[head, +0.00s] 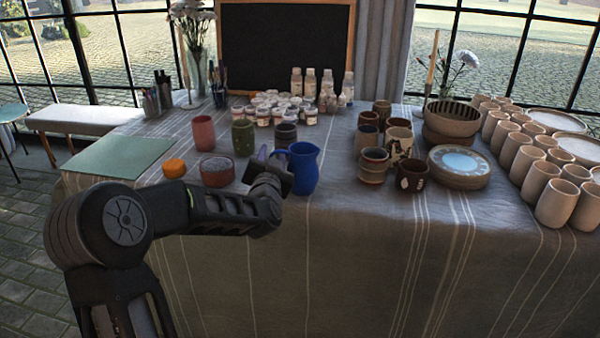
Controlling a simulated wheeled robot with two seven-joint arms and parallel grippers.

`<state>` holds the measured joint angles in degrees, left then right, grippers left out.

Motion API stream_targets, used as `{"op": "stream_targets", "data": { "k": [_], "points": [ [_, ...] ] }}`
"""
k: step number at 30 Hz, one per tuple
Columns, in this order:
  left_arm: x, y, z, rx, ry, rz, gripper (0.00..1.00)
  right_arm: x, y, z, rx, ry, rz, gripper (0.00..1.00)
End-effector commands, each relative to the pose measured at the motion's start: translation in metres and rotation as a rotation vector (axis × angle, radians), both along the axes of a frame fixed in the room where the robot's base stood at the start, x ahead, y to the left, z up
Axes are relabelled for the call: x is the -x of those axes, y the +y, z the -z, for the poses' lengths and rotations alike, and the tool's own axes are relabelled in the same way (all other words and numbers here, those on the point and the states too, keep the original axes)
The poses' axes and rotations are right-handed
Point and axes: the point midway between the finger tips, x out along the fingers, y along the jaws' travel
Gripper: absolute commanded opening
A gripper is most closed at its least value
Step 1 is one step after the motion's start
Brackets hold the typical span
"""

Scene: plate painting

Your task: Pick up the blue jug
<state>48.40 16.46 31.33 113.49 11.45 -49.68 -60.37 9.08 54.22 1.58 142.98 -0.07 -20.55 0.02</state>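The blue jug (304,172) stands upright on the cloth-covered table (330,225) near its front edge. My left arm comes in from the left, and my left gripper (280,168) is at the jug's left side. The dark gripper overlaps the jug's left edge in the picture and hides part of it. I cannot tell whether the fingers touch the jug or how far apart they are. My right gripper is not in view.
Left of the jug are a red-speckled bowl (217,171), an orange sponge-like piece (174,168), a green cup (243,137) and a pink cup (203,133). Painted mugs (374,165) stand to the right. Bare cloth lies between the jug and these mugs.

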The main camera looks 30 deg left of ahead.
Motion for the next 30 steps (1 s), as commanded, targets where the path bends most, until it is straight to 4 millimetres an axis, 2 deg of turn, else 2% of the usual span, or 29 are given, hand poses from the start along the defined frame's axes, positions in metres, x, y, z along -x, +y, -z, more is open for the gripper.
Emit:
{"op": "stream_targets", "data": {
  "k": [10, 23, 30],
  "points": [
    [0.0002, -0.0002, -0.0001, 0.0, 0.0, 0.0, 0.36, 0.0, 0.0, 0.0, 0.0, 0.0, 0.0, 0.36],
    [0.0003, -0.0001, -0.0002, 0.0, 0.0, 0.0, 0.01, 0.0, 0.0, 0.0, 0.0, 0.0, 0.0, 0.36],
    [0.0003, -0.0001, -0.0002, 0.0, 0.0, -0.001, 0.0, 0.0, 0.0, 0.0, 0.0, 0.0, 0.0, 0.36]
  ]
}}
